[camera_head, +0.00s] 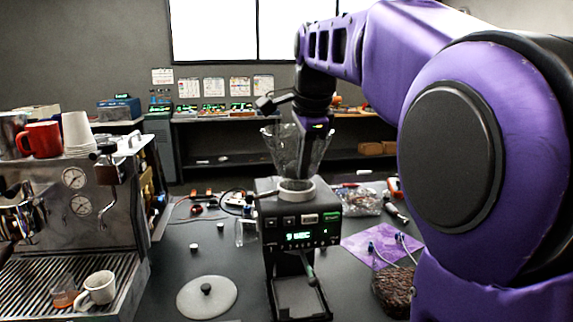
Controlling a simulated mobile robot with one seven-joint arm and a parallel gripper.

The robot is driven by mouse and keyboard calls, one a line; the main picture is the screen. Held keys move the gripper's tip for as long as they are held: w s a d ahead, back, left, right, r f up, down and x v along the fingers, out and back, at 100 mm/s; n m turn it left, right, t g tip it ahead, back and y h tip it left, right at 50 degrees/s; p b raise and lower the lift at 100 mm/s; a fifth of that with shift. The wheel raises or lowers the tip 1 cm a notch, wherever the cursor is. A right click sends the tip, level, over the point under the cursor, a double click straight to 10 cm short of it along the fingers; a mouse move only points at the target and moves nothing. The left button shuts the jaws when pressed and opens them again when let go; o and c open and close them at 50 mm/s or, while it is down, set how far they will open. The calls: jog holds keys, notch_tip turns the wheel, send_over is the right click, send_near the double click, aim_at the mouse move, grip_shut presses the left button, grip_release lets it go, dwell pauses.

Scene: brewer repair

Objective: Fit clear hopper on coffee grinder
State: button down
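The coffee grinder (297,228) stands upright in the middle of the dark table, with a lit green display on its front. A pale ring collar (296,190) sits on its top. The clear hopper (284,150), a transparent funnel, is upright right above the collar. I cannot tell whether its lower end touches the collar. My gripper (309,150) points down at the hopper's right side and overlaps it in the view. The fingers look closed around the hopper's wall, but the fingertips are partly hidden behind the clear plastic.
A round translucent lid (207,297) with a black knob lies front left of the grinder. An espresso machine (75,215) with cups fills the left side. My arm blocks the far right.

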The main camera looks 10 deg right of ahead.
jog(key=shift+f, duration=0.45)
dwell(0.3)
jog(key=c, duration=1)
grip_release()
jog(key=p+v, duration=0.1)
jog(key=v, duration=1.6)
jog(key=shift+r, duration=0.2)
